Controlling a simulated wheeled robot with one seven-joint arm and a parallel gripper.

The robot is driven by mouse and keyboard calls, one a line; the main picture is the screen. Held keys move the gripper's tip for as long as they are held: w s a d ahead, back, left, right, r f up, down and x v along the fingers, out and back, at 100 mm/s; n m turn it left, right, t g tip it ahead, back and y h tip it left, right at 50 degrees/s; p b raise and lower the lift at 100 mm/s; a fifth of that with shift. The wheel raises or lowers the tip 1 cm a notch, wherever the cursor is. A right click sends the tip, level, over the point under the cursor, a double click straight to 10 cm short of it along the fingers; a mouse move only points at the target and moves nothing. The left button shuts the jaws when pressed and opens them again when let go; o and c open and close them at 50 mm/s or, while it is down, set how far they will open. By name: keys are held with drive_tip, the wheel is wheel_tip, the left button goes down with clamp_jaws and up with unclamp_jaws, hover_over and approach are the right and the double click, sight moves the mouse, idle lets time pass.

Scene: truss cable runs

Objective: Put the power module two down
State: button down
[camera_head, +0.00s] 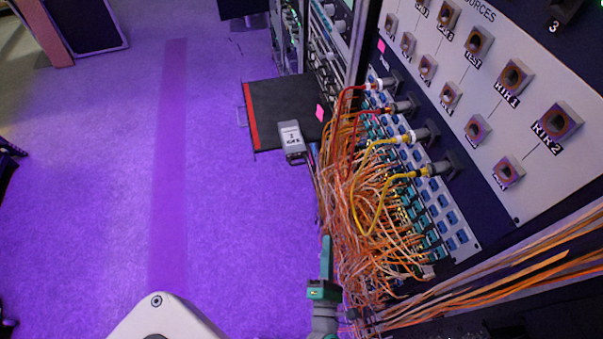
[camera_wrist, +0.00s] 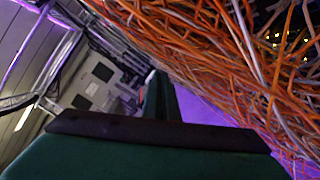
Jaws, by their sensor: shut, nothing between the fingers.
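A grey box-shaped module (camera_head: 290,137) with a dark-lettered white label and a small handle at its near end lies on a black pull-out shelf (camera_head: 262,108) with a red front edge. It sits near the shelf's near right corner. The lettering is too small to read surely. My gripper (camera_head: 327,240) is at the bottom middle of the head view, beside the orange cables and well apart from the module. Its green fingers (camera_wrist: 160,98) are together and empty in the wrist view, where the module does not show.
A dense bundle of orange cables (camera_head: 365,200) hangs from the patch panel, close beside my gripper. Yellow cables (camera_head: 390,178) plug in above it. A pink tag (camera_head: 320,113) is at the shelf's right side. The purple-lit floor (camera_head: 110,170) left of the shelf is mostly clear.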

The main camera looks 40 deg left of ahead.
drive_tip(key=w+a+f+n+g+y, duration=0.2)
drive_tip(key=w+a+n, duration=0.6)
drive_tip(key=a, duration=0.3)
drive_tip(key=w+a+f+n+g+y, duration=0.2)
drive_tip(key=w+a+n, duration=0.5)
drive_tip(key=w+a, duration=0.3)
drive_tip(key=shift+w+a+f+n+g, duration=0.15)
drive_tip(key=shift+w+a+n+g, duration=0.2)
drive_tip(key=shift+a, duration=0.3)
